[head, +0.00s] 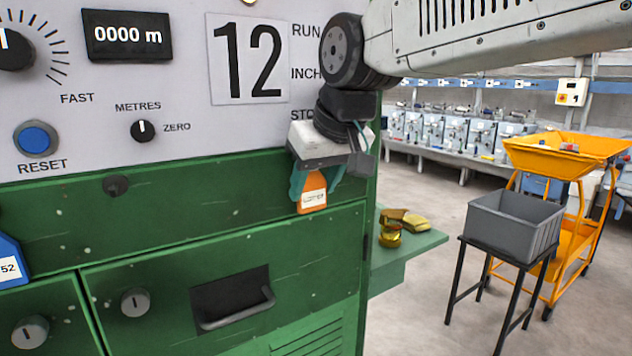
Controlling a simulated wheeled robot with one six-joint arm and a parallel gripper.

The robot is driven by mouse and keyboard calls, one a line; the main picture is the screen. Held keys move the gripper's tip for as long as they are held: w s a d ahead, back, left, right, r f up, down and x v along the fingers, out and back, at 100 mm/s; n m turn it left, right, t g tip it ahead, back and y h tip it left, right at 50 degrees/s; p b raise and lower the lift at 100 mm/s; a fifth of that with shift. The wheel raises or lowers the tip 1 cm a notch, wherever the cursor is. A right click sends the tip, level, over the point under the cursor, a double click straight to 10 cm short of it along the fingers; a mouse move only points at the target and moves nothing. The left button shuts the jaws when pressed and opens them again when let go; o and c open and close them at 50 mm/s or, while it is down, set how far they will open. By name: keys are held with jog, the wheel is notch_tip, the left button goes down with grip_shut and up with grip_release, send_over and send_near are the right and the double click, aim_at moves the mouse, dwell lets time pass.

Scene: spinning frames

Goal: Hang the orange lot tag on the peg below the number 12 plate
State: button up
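The white plate with the number 12 (221,84) is on the upper grey panel of the green machine. The orange lot tag (312,189) has a white label and hangs point-up at my gripper (314,180), right of and below the plate. My gripper's teal fingers are on both sides of the tag's top and appear shut on it. The tag is in front of the green band near the machine's right edge. I see no clear peg directly below the plate; my gripper may hide it. A dark round stub (116,185) is on the green band further left.
A blue tag marked 52 (10,262) is at the left edge. A recessed drawer handle (238,306) is below. A green side shelf (410,250) holds yellow items. A grey bin (512,228) on a black stand and an orange cart (568,160) are at right.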

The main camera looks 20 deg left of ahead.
jog(key=o, duration=0.5)
jog(key=v, duration=0.7)
jog(key=s+d+f+m+g+h, duration=0.1)
jog(key=s+d+f+m, duration=0.2)
jog(key=d, duration=1)
jog(key=s+d+f+m+h, duration=0.2)
jog(key=s+d+f+m, duration=0.1)
jog(key=s+d+f, duration=0.6)
jog(key=s+d+f+m+g+h, duration=0.1)
jog(key=s+d+f+m, duration=0.2)
jog(key=d, duration=1.4)
jog(key=s+f, duration=0.3)
jog(key=f, duration=0.3)
jog(key=shift+s+d+f+m+g+h, duration=0.2)
jog(key=shift+d+f+m+g+h, duration=0.1)
jog(key=shift+d+m, duration=0.1)
jog(key=shift+a, duration=0.1)
